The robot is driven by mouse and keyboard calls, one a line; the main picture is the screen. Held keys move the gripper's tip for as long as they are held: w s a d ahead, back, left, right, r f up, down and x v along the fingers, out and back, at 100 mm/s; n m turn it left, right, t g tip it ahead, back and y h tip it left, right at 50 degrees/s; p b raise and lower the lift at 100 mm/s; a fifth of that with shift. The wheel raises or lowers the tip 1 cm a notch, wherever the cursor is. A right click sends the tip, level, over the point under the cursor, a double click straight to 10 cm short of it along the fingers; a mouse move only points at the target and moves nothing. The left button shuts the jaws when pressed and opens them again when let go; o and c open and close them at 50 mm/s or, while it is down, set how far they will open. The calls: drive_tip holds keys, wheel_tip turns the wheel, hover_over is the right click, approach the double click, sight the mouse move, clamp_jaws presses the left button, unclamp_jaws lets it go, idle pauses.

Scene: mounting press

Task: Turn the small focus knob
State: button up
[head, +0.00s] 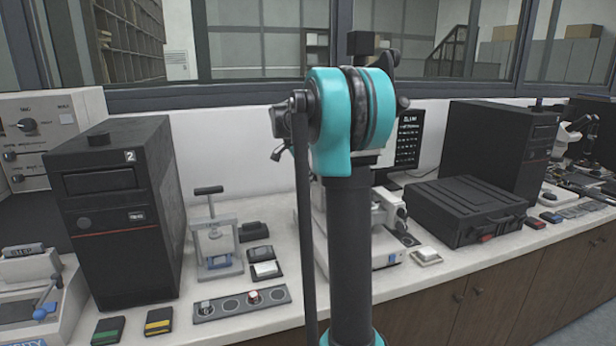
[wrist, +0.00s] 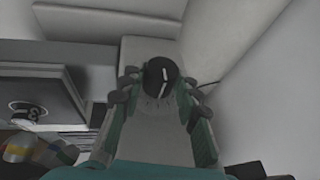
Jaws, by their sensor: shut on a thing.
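The small focus knob (wrist: 161,70) is a dark round knob with a white line across its face, on a pale grey body in the wrist view. My gripper (wrist: 158,84) has its fingers on both sides of the knob and is shut on it. Grey fingertips and teal finger pads show to its left and right. In the head view my teal and black arm hides my gripper and the knob. A white microscope (head: 388,216) shows partly behind my arm there.
A black computer tower (head: 120,215) and a small hand press (head: 215,235) stand left of my arm. A black case (head: 468,208) and another tower (head: 497,150) stand to the right. In the wrist view a dark box (wrist: 40,98) is at left.

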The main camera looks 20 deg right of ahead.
drive_tip(key=g, duration=0.2)
drive_tip(key=shift+w+g, duration=0.3)
drive_tip(key=shift+w+n+g, duration=0.15)
drive_tip(key=shift+n+g, duration=0.2)
drive_tip(key=shift+g, duration=0.7)
drive_tip(key=shift+w+n+g, duration=0.15)
drive_tip(key=shift+n+g, duration=0.2)
drive_tip(key=shift+g, duration=0.7)
drive_tip(key=o, duration=1.1)
drive_tip(key=shift+o, duration=0.2)
drive_tip(key=v, duration=1.2)
drive_tip(key=shift+w+a+f, duration=0.1)
drive_tip(key=shift+f, duration=0.05)
